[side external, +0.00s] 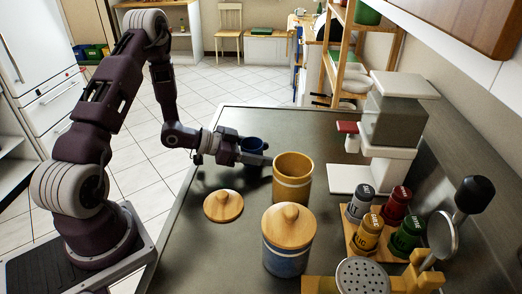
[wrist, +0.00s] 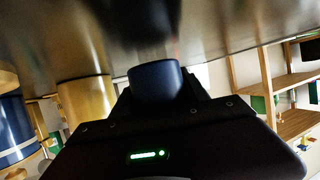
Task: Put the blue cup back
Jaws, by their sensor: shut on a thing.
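The small dark blue cup (side external: 252,144) is between the fingers of my gripper (side external: 256,156) in the side external view, behind and left of the open yellow canister. My gripper is shut on it, lying low and level over the counter. In the wrist view, which is turned over, the blue cup (wrist: 155,80) shows upright to the picture's middle, right at the fingers. The fingers hide part of the cup. I cannot tell whether its base touches the counter.
The yellow canister (side external: 292,182) stands close to my fingertips, its wooden lid (side external: 223,206) on the counter (side external: 205,260). A lidded blue canister (side external: 287,250) stands nearer. A spice rack (side external: 352,240) and a white appliance (side external: 385,130) are right. The counter behind the cup looks clear.

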